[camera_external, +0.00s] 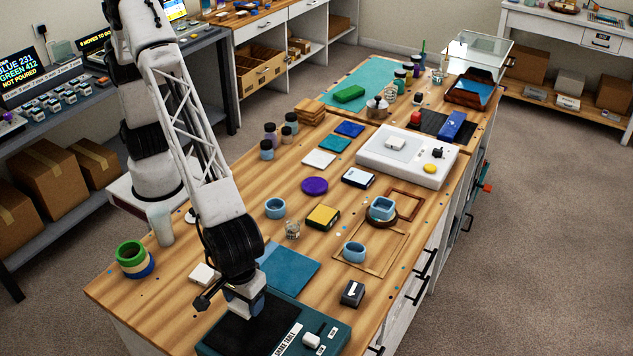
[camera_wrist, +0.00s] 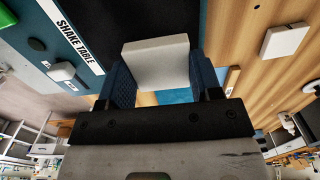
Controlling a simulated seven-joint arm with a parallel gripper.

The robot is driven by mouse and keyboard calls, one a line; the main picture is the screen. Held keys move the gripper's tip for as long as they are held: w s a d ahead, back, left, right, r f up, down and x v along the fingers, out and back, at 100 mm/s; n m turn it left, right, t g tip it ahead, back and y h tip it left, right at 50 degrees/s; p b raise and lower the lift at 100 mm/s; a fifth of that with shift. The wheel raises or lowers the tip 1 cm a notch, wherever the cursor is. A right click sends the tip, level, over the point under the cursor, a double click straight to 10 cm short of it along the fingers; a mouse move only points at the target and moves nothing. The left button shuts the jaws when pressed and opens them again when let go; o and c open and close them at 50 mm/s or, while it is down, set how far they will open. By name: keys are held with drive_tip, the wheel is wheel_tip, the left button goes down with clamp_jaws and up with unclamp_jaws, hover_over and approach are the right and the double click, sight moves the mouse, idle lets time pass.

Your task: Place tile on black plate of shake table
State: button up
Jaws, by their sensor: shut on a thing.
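I cannot tell whether the tile touches the plate. The tile is mostly hidden by the gripper in the external view.
Another white tile (camera_external: 204,274) lies on the wood left of my gripper. A blue mat (camera_external: 292,268) lies just behind the shake table. A small black box (camera_external: 352,293) stands to the right.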

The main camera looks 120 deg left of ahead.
sight(253, 325)
drive_tip(key=shift+w+d+f, duration=0.1)
drive_tip(key=shift+w+d, duration=0.2)
drive_tip(key=shift+w, duration=0.3)
drive_tip(key=shift+w+d, duration=0.3)
drive_tip(key=shift+w, duration=0.3)
drive_tip(key=shift+f, duration=1.75)
drive_tip(key=shift+f, duration=0.1)
drive_tip(key=o, duration=0.9)
wheel_tip(253, 325, up, 12)
drive_tip(key=shift+f, duration=0.2)
drive_tip(key=shift+r, duration=0.3)
